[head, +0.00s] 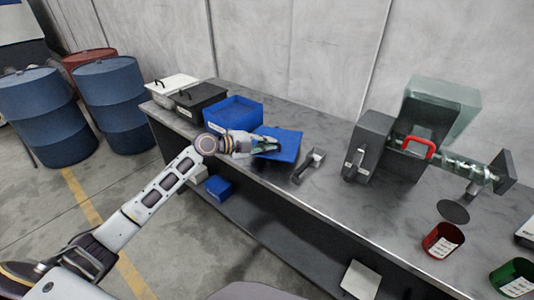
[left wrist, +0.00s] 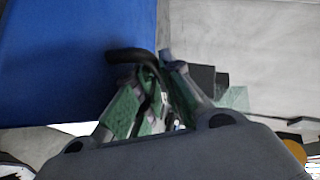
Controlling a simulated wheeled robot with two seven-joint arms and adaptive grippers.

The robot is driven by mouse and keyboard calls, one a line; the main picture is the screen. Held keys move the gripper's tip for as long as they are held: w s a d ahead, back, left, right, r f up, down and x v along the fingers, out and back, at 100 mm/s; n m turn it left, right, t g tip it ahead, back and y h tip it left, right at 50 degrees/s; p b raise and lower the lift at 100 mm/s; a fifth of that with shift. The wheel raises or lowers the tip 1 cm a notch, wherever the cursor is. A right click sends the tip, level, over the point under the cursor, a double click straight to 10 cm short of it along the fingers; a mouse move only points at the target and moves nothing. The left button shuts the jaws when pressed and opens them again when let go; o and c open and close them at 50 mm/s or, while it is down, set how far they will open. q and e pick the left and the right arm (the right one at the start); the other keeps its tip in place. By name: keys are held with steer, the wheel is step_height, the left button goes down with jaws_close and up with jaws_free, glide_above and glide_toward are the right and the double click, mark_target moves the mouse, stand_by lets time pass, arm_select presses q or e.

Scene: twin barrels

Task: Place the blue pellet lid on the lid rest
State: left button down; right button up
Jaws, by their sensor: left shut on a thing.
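The blue pellet lid (head: 287,143) is a flat blue panel just right of the open blue bin (head: 233,108), over the workbench. My left gripper (head: 268,147) is shut on its black handle. In the left wrist view the lid (left wrist: 65,60) fills the upper left, and the black handle (left wrist: 128,56) sits between the green-padded fingers of the gripper (left wrist: 148,82). A dark shadow shows below the lid; I cannot tell its exact height over the bench. I cannot make out which thing is the lid rest. My right gripper is not in view.
A black lidded bin (head: 201,102) and a white one (head: 172,87) stand left. The machine with a clear hopper (head: 437,104) and a red cup (head: 442,240) stand right.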

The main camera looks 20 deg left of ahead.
mark_target(264, 153)
arm_select(q)
steer(key=shift+f, duration=2.2)
steer(key=c, duration=1.5)
jaws_free()
steer(key=shift+c, duration=0.2)
steer(key=shift+s+a, duration=0.1)
steer(key=shift+s, duration=0.05)
